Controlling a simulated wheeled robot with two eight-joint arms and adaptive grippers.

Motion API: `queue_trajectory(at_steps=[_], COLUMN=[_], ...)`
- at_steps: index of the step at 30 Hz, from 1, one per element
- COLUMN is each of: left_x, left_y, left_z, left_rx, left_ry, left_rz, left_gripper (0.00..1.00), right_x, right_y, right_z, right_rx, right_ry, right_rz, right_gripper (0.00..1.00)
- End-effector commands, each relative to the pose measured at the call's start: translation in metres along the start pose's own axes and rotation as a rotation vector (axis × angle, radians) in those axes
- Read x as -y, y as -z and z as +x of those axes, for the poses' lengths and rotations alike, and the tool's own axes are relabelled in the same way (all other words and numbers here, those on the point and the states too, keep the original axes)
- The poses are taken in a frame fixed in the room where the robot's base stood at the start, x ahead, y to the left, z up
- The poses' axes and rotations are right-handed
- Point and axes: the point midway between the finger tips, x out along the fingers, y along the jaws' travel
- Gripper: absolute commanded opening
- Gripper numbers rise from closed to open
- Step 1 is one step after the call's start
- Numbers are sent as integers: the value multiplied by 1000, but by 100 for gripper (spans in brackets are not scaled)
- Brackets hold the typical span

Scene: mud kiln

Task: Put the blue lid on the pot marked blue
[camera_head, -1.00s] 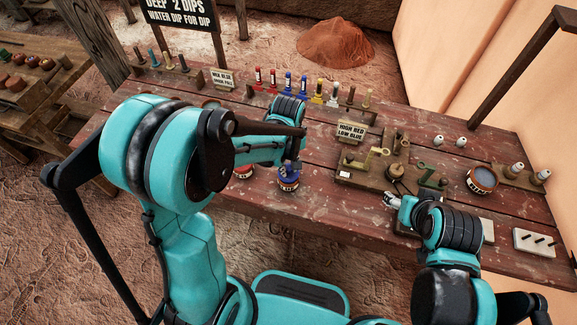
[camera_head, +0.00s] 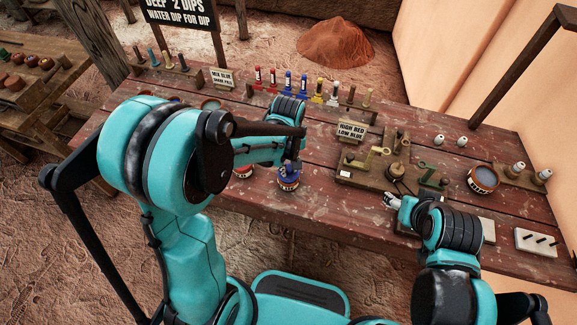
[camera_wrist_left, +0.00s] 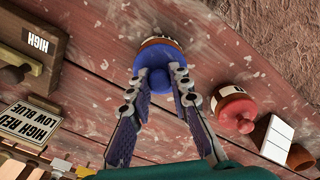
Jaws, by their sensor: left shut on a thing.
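The blue lid (camera_wrist_left: 157,72) has a round knob and sits over the top of a brown pot (camera_wrist_left: 160,42) with a white label, partly hidden. The same blue lid (camera_head: 289,171) and pot (camera_head: 288,184) show near the table's front edge. My left gripper (camera_wrist_left: 161,74) is shut on the blue lid's knob, pointing down from above; it also shows in the head view (camera_head: 291,162). I cannot tell whether the lid is fully seated. My right gripper (camera_head: 389,200) is low over the table at the right; its finger state is too small to tell.
A red-lidded pot (camera_wrist_left: 235,108) stands close beside the blue one. A wooden fixture (camera_head: 372,168) with the "High red low blue" sign (camera_head: 351,131) is to the right. Colored bottles (camera_head: 304,86) line the back. A bowl (camera_head: 482,179) stands at the far right.

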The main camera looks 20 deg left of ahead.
Motion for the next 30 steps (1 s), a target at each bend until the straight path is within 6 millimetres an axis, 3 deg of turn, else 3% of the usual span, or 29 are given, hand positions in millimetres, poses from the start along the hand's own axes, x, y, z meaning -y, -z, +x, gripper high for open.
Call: queue_trajectory(at_steps=[30], left_x=[0], left_y=[0], left_z=[8], left_rx=[0], left_ry=[0], left_rz=[0], left_gripper=[0], right_x=[0], right_y=[-5], right_z=[7], right_rx=[0], right_ry=[0], right_rz=[0], right_gripper=[60])
